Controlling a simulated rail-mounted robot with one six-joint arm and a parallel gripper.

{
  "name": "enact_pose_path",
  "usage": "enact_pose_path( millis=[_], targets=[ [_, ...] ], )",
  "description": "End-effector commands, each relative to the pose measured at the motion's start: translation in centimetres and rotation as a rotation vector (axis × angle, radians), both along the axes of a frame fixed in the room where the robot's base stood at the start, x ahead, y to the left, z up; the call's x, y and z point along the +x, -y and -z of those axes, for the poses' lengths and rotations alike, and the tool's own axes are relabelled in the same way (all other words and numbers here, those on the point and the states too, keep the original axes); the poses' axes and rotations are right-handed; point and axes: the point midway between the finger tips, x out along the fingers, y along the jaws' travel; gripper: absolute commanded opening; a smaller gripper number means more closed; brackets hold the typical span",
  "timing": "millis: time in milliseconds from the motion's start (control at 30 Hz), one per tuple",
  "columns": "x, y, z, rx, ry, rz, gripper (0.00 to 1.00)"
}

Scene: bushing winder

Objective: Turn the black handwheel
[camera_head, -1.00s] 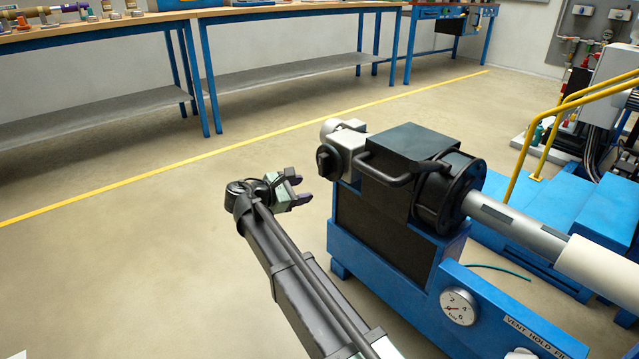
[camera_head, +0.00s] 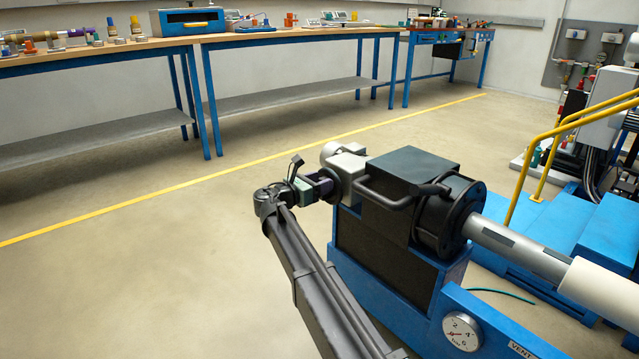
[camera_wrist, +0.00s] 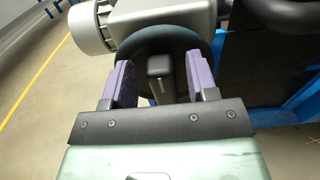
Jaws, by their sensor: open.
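The black handwheel (camera_head: 331,180) is on the left end of the machine's grey gear housing, mostly hidden behind my gripper in the head view. In the wrist view its dark rim (camera_wrist: 165,37) arches ahead of my gripper (camera_wrist: 157,64), with a dark block (camera_wrist: 158,67) at its middle. My gripper is open. Its two purple fingers stand on either side of that block, with their tips at or very near the rim; I cannot tell whether they touch. In the head view my gripper (camera_head: 324,185) meets the wheel from the left.
The grey housing (camera_head: 347,161) joins a black machine body with a bent black bar (camera_head: 385,195) on its side. A blue frame with a pressure gauge (camera_head: 462,332) stands below. Open floor lies to the left, with workbenches (camera_head: 300,40) behind a yellow line.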

Motion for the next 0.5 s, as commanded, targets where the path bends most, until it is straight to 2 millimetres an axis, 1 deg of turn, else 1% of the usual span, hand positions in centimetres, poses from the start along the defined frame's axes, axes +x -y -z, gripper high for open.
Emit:
enact_pose_path(
  millis=[200,367,500],
  targets=[
    [0.04,0.06,0.01,0.0,0.0,-0.001,0.53],
    [0.03,0.04,0.01,0.0,0.0,0.0,0.29],
    [0.03,0.03,0.01,0.0,0.0,0.0,0.07]
  ],
)
